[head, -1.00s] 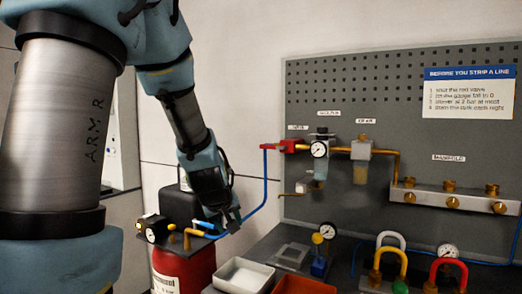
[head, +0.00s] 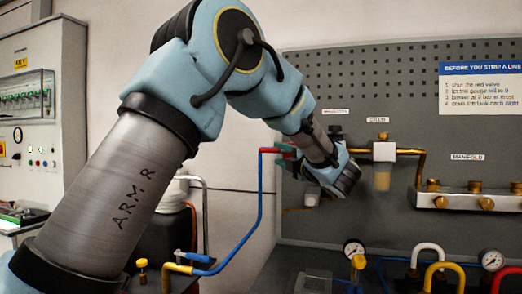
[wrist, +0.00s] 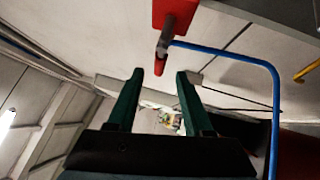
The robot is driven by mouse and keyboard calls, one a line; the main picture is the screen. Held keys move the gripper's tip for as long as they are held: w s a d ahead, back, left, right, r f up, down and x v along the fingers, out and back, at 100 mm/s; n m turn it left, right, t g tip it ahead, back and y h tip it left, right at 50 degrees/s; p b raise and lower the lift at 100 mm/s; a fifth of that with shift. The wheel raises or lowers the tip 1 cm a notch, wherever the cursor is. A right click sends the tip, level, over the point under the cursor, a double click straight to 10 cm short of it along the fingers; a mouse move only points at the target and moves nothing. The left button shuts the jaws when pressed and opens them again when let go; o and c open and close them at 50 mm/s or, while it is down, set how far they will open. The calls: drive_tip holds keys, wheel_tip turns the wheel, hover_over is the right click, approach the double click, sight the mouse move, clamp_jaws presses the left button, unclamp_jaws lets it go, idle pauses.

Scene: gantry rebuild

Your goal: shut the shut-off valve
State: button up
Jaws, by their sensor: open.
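The red shut-off valve (head: 269,150) sits at the left end of the brass line on the grey pegboard, where the blue hose (head: 260,200) meets it. In the head view my arm and gripper (head: 287,152) cover most of it. In the wrist view a red block (wrist: 176,14) is at the top with a grey stem below it. A small red piece (wrist: 160,68) shows between my open fingertips (wrist: 160,74) in the picture. I cannot tell whether that piece is the lever or whether the fingers touch it.
The blue hose crosses the right of the wrist view, close to the fingers. A control cabinet (head: 28,100) is at the far left.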

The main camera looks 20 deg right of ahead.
sight(266, 149)
drive_tip(key=w+p, duration=0.1)
drive_tip(key=w, duration=0.2)
drive_tip(key=w+r+p, duration=0.1)
drive_tip(key=w, duration=0.2)
drive_tip(key=w+p, duration=0.1)
drive_tip(key=w, duration=0.2)
drive_tip(key=shift+w+a+r, duration=0.1)
drive_tip(key=shift+a+r, duration=0.05)
drive_tip(key=shift+a, duration=0.05)
clamp_jaws()
idle(1.1)
